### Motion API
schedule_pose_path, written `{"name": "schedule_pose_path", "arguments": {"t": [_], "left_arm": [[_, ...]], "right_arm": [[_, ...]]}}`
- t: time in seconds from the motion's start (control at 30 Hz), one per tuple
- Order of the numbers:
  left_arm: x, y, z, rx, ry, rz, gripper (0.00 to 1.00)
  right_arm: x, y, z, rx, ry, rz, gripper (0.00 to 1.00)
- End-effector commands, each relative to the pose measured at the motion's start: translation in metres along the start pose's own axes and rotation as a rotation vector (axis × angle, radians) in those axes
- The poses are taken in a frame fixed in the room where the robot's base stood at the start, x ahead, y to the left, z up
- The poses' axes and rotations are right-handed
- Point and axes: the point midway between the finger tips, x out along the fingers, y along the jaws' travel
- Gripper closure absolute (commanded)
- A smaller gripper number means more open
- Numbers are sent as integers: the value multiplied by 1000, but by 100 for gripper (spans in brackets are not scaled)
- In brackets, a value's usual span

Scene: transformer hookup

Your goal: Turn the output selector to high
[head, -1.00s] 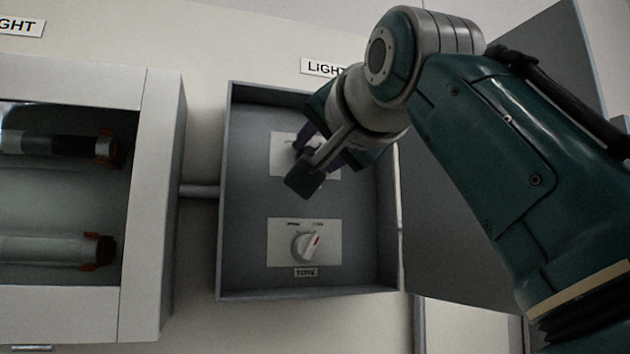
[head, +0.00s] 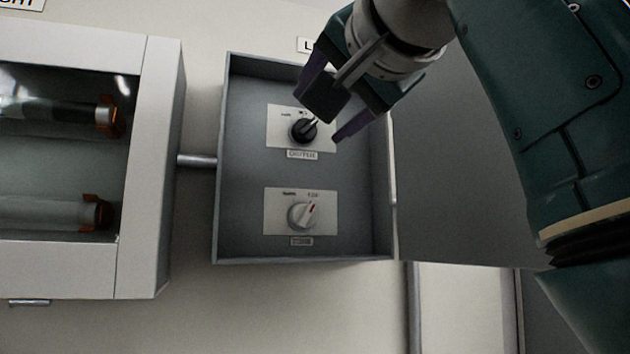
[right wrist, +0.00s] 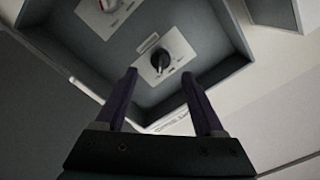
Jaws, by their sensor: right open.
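The output selector (head: 303,130) is a black knob on a white plate in the upper part of an open grey box. A label sits under it, and its light pointer line tilts toward the upper right. The knob also shows in the right wrist view (right wrist: 160,60), ahead of the fingertips. My right gripper (head: 325,105) is open and empty, in front of the box's upper right part, beside the knob and apart from it. In the right wrist view its two fingers (right wrist: 160,85) stand apart with nothing between them. My left gripper is not in view.
A second knob, white with a red mark (head: 302,214), sits below on its own plate. The grey box (head: 222,170) has raised side walls around both knobs. A white cabinet (head: 148,180) with tubes behind its window stands to the left.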

Motion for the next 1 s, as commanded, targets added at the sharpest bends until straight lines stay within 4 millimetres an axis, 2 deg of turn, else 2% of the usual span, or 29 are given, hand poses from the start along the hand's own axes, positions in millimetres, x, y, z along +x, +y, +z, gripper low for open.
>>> {"name": "schedule_pose_path", "arguments": {"t": [0.03,0.1,0.3,0.87,0.97,1.0], "left_arm": [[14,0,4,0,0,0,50],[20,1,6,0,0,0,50],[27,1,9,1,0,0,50],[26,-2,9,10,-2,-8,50],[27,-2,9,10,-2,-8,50],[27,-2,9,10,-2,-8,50]], "right_arm": [[-11,3,3,1,5,-7,30],[-23,3,3,0,4,-5,30],[-43,1,1,0,2,0,30],[-45,1,0,-1,-1,2,30],[-42,15,7,-8,-15,28,30],[-40,29,13,-16,-29,53,30]]}}
